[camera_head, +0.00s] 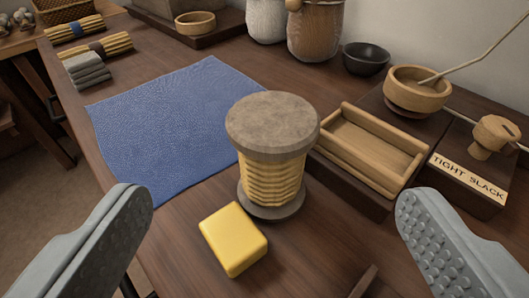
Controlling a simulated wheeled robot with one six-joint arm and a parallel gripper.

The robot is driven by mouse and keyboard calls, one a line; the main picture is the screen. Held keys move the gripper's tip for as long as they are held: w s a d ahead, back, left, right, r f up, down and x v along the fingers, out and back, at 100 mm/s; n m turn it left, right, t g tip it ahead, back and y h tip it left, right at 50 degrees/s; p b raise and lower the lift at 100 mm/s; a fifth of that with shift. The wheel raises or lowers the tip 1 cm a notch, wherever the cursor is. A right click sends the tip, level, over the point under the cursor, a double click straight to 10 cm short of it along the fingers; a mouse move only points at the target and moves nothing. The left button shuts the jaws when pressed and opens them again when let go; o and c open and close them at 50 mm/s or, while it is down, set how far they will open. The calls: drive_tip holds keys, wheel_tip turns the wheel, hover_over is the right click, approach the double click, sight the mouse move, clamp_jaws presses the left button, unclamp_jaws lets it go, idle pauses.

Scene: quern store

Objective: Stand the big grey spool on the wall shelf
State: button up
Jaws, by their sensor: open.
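The big grey spool (272,124) stands upright on the dark wooden table, with a grey top and bottom disc and yellowish thread wound around its middle. My gripper (268,238) is open, one grey finger at the lower left and one at the lower right. The spool is ahead of the fingertips, between their lines, and neither finger touches it. No wall shelf can be made out in this view.
A yellow block (233,240) lies just in front of the spool. A blue cloth (180,120) lies left behind it. A wooden tray (350,160) sits close on its right, beside a box marked "TIGHT SLACK" (468,178). Bowls, jars (315,30) and bundles stand farther back.

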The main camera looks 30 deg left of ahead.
approach(273, 101)
drive_tip(key=x, duration=0.5)
drive_tip(key=shift+f, duration=0.25)
drive_tip(key=shift+f+x, duration=0.2)
drive_tip(key=shift+x, duration=2.4)
drive_tip(key=c, duration=1.2)
